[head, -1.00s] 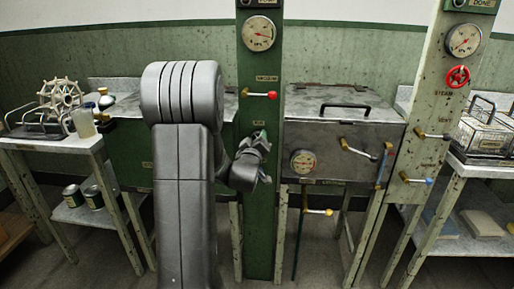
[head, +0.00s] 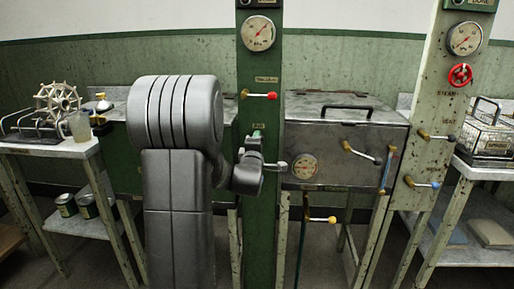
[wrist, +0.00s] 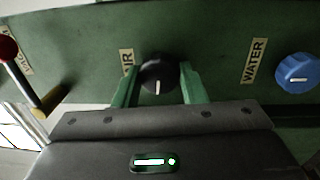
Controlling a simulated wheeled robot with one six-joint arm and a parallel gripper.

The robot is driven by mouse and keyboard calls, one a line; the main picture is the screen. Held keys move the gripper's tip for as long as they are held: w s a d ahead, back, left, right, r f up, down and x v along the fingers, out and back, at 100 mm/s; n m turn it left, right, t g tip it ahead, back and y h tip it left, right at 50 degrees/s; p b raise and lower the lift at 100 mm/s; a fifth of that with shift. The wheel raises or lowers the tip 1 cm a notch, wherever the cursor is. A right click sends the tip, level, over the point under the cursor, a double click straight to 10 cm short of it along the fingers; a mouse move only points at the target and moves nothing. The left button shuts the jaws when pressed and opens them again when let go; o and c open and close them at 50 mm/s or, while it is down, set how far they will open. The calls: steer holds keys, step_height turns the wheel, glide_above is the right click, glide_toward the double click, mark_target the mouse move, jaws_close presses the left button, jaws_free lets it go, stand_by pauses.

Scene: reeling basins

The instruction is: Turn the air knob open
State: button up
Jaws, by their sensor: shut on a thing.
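The air knob (wrist: 158,77) is round and black with a white pointer line, on the green post (head: 259,215). In the wrist view its line points down, toward my gripper body. A label beside it (wrist: 127,63) is partly cut off by a finger and reads "IR". My gripper (wrist: 159,84) has its green fingers on the left and right sides of the knob and is shut on it. In the head view my gripper (head: 254,145) is at the post just below the AIR label (head: 258,126). The knob itself is hidden there by my gripper.
A blue WATER knob (wrist: 297,73) is to the right in the wrist view. A red-tipped lever (head: 259,95) sits above on the same post. A metal basin with a lid (head: 340,108) stands close on the right, with a gauge (head: 303,167) on its front.

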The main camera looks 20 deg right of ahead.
steer(key=shift+f+n, duration=0.1)
steer(key=shift+n, duration=0.8)
steer(key=o, duration=1)
steer(key=v, duration=1.4)
steer(key=shift+d, duration=0.1)
steer(key=x, duration=1.4)
